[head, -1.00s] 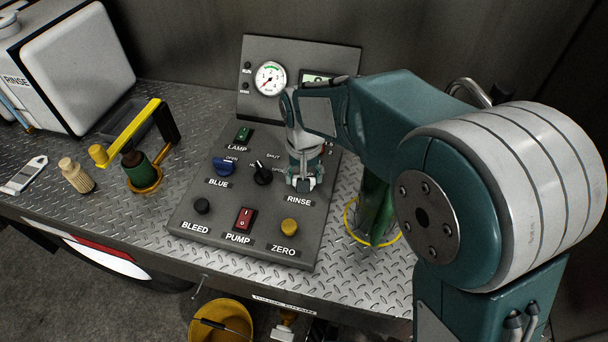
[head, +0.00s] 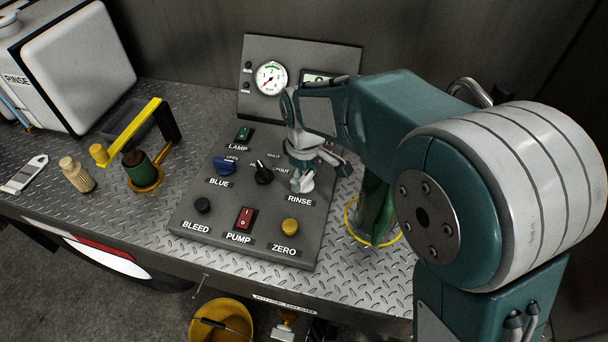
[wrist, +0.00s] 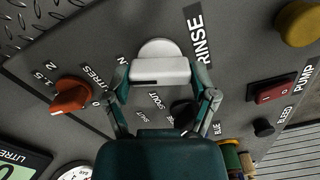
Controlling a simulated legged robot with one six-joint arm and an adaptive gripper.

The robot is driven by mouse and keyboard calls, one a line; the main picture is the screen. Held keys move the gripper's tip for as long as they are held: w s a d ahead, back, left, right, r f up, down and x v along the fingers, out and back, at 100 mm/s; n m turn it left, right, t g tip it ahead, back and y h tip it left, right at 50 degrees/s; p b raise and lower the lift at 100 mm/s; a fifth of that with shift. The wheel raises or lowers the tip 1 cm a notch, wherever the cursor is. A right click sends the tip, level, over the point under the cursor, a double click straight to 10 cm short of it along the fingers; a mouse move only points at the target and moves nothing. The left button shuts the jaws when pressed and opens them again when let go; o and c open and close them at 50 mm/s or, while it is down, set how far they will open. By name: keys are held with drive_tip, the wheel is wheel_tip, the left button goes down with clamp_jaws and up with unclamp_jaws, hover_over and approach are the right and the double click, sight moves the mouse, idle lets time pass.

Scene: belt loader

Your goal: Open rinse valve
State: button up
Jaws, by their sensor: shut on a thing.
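The rinse valve is a white handle (wrist: 160,70) on a round white base beside the RINSE label in the wrist view. In the head view a white part of it (head: 303,183) shows just above the same label, mostly covered by my gripper (head: 316,170). In the wrist view my gripper (wrist: 161,80) is shut on the handle, one finger at each end. The handle lies across the picture there, and a dark mark shows on its left half.
The sloped grey panel also carries a blue handle (head: 224,166), a black selector (head: 263,173), a red PUMP switch (head: 244,219), a yellow ZERO knob (head: 289,227) and a black BLEED knob (head: 202,206). An orange knob (wrist: 70,95) sits close by. A gauge (head: 270,78) stands behind.

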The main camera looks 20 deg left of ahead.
sight(305, 175)
drive_tip(key=shift+f+n, duration=0.15)
drive_tip(key=shift+n, duration=1.75)
drive_tip(key=o, duration=1)
drive_tip(key=shift+r, duration=0.2)
wheel_tip(305, 175, up, 12)
drive_tip(key=shift+f, duration=0.15)
drive_tip(key=shift+w, duration=0.1)
